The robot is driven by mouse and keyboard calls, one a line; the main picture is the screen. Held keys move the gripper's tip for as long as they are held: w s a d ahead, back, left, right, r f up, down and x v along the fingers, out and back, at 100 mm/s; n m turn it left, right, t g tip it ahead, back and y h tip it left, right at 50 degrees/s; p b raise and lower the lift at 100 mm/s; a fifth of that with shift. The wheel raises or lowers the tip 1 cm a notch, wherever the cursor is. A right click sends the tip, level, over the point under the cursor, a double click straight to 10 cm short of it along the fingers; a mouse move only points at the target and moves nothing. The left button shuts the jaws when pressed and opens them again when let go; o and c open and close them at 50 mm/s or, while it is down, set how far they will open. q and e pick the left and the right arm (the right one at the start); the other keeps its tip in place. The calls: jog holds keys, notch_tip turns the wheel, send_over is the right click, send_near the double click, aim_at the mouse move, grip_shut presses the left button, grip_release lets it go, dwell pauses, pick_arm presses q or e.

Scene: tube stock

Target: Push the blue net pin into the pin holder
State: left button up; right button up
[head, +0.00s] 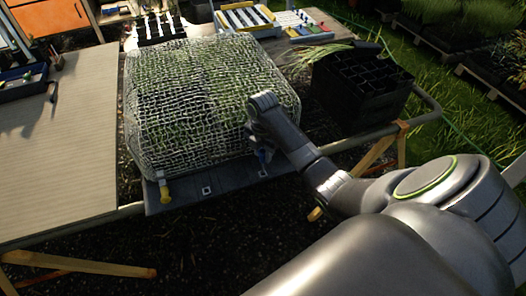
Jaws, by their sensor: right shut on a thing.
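A netted cage (210,100) covers green plants on the table, with a dark strip (232,188) along its front edge. A yellow-and-white pin (164,188) stands at the strip's left end. Small white square holders (207,190) show on the strip, one of them just below my right gripper. My right gripper (264,152) is at the net's front right corner, pointing down, shut on a small bluish thing, likely the blue net pin (264,158). The gripper hides most of it, so I cannot tell whether its tip touches the holder. My left gripper is out of view.
A black cell crate (360,88) stands right of the net. Behind are a white rack (160,28), a slatted tray (245,18) and coloured labels (312,32). A bare beige board (60,140) lies left. A metal rail (425,115) edges the table.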

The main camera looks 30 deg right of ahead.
aim_at(263, 160)
jog(key=shift+f+p, duration=0.2)
jog(key=shift+p, duration=0.5)
dwell(0.8)
jog(key=shift+f, duration=0.85)
dwell(1.1)
jog(key=shift+f+b, duration=1.15)
jog(key=shift+f, duration=1.15)
jog(key=o, duration=1.9)
jog(key=shift+r, duration=0.2)
jog(key=shift+w+r+p, duration=0.1)
jog(key=shift+r+p, duration=1.05)
jog(key=shift+p, duration=0.25)
